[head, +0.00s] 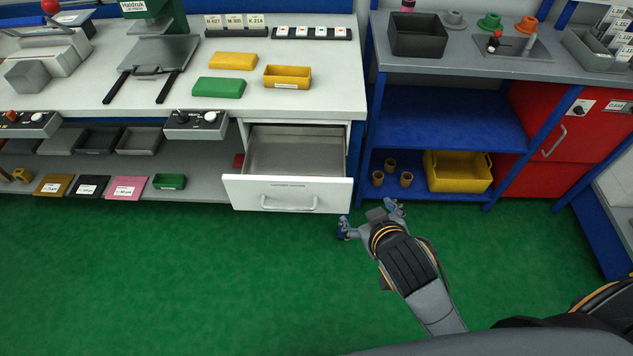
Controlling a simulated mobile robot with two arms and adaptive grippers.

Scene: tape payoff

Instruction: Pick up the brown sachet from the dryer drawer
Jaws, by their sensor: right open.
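A white drawer (288,194) stands pulled open under the white bench, its label too small to read. Its grey floor (295,157) looks bare where I can see it; the strip just behind the drawer front is hidden. I see no brown sachet in the drawer. My right gripper (369,217) is open and empty, with its two fingers spread, to the right of the drawer front and apart from it in the picture, over the green floor. My left gripper is not in view.
The white bench (330,98) carries a yellow box (287,77) and yellow and green pads. Flat labelled packets, ochre (53,185), black and pink, lie on the low shelf. A blue rack (440,115) holds a yellow bin (458,172). The green floor in front is clear.

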